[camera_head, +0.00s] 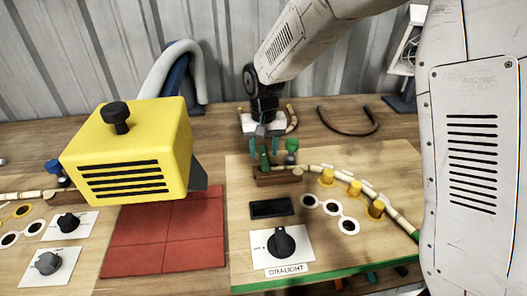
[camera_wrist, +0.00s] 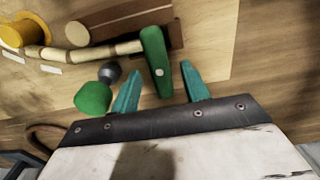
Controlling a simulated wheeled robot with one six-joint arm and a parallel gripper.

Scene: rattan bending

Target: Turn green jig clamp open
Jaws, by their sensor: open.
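The green jig clamp's lever (camera_wrist: 153,48) stands at one end of a brown wooden block, by the end of a jointed rattan pole (camera_wrist: 100,52). In the head view the lever (camera_head: 264,158) is small and sits just below my gripper. A green knob (camera_wrist: 93,98) on a dark grey ball is beside it; it also shows in the head view (camera_head: 291,145). My gripper (camera_wrist: 161,70) is open and empty. Its two teal fingers appear on either side of the lever, with gaps on both sides; height above it is hard to tell.
Yellow pegs (camera_head: 354,188) line the curved pole on the right board (camera_head: 400,160). A dial (camera_head: 281,242) on a white plate and a black pad (camera_head: 271,208) lie in front. A yellow box (camera_head: 130,150) stands left, above red tiles (camera_head: 165,245). A dark bent rod (camera_head: 348,130) lies behind.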

